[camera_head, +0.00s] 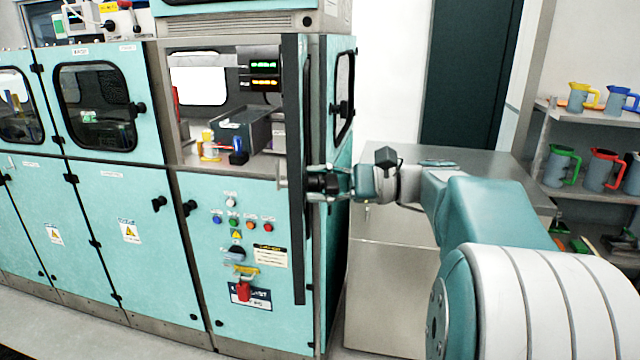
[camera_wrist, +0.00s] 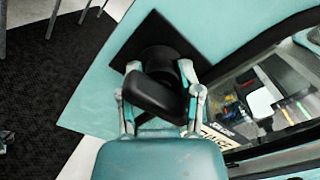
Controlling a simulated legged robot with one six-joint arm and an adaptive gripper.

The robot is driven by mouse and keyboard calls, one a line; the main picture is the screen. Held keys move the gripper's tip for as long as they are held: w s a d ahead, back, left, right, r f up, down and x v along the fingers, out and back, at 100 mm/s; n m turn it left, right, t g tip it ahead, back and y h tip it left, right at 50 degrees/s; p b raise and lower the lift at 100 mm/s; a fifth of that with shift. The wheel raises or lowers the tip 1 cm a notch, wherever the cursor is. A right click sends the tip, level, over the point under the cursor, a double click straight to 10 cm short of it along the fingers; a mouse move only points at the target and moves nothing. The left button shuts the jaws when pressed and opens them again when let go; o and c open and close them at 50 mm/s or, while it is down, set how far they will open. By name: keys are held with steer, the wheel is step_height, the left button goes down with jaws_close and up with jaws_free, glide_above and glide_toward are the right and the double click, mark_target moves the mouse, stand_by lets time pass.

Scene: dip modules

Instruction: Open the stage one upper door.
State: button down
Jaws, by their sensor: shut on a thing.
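The stage one upper door (camera_head: 298,230) stands swung out, nearly edge-on in the head view, as a tall dark strip. The compartment behind it (camera_head: 190,162) is uncovered. In the wrist view, the door's teal face (camera_wrist: 100,100) carries a black knob (camera_wrist: 155,95) on a dark square plate beside a window (camera_wrist: 270,95). My gripper (camera_head: 318,183) is at the door's right side about halfway up. Its fingers, in the wrist view (camera_wrist: 160,92), are closed around the knob. The knob is hard to make out in the head view.
A grey box (camera_head: 243,128) and small bottles (camera_head: 209,147) sit inside the compartment. Closed teal doors (camera_head: 95,105) line the left. A steel cabinet (camera_head: 400,270) stands right of the machine, beneath my arm. Shelves with coloured jugs (camera_head: 603,170) are at far right.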

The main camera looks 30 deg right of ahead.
steer(key=shift+f, duration=0.4)
steer(key=shift+c, duration=1.5)
jaws_free()
steer(key=shift+w, duration=0.1)
steer(key=shift+d+r, duration=0.15)
steer(key=v, duration=0.7)
steer(key=shift+d, duration=0.25)
steer(key=shift+a, duration=0.15)
